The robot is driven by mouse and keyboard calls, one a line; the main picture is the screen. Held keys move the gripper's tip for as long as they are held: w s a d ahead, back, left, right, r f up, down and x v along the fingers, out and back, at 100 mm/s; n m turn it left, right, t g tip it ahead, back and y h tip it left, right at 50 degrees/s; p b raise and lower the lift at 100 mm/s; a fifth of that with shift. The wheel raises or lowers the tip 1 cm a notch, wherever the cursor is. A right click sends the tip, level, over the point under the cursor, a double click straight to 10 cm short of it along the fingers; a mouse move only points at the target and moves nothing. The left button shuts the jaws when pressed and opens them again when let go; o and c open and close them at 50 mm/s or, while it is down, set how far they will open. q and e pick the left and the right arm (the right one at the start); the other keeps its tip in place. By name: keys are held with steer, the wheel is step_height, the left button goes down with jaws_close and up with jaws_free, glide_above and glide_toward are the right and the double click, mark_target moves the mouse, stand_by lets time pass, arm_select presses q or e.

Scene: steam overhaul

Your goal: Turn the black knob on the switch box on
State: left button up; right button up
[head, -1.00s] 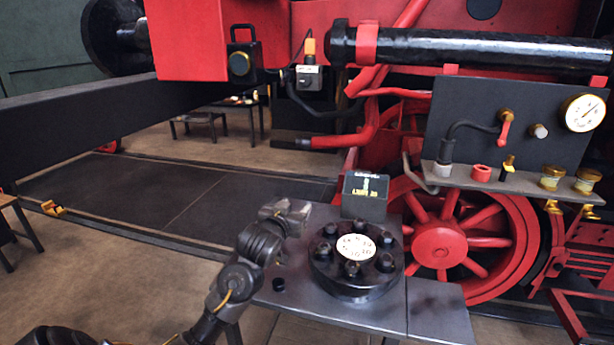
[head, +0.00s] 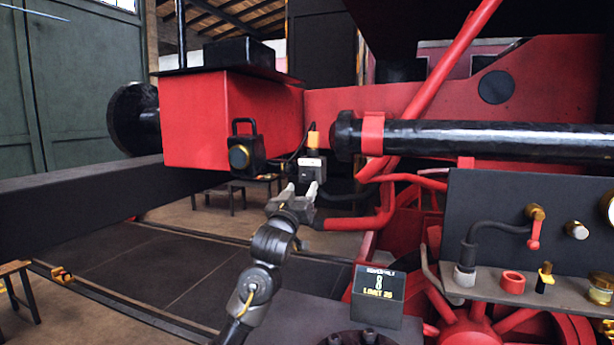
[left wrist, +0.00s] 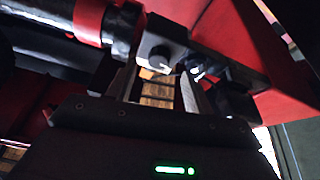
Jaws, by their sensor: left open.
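The switch box (head: 311,167) is a small grey-and-black box below an orange cylinder, beside the red beam end in the head view. Its black knob is too small to make out there. In the left wrist view, a dark box carries a round black knob (left wrist: 160,56) with a pale mark, just beyond the fingers. My left gripper (head: 301,189) is open and empty, just below the switch box in the head view, fingertips pointing up towards it. It also shows in the left wrist view (left wrist: 160,90), its fingers spread below the knob. My right gripper is not in view.
A black lantern (head: 245,155) hangs on the red beam end (head: 225,115) left of the switch box. A thick black pipe (head: 480,137) and red pipes lie to the right. A display sign (head: 378,293) stands on the dark table below.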

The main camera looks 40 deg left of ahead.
mark_target(307, 176)
arm_select(q)
steer(key=x, duration=0.1)
steer(key=p+x, duration=0.1)
steer(key=shift+w+a+r, duration=0.15)
steer(key=shift+w+r, duration=0.1)
steer(key=shift+r, duration=0.15)
steer(key=shift+w+r, duration=0.2)
steer(key=shift+w, duration=0.05)
steer(key=shift+w+a, duration=0.2)
steer(key=shift+w, duration=0.2)
steer(key=c, duration=1)
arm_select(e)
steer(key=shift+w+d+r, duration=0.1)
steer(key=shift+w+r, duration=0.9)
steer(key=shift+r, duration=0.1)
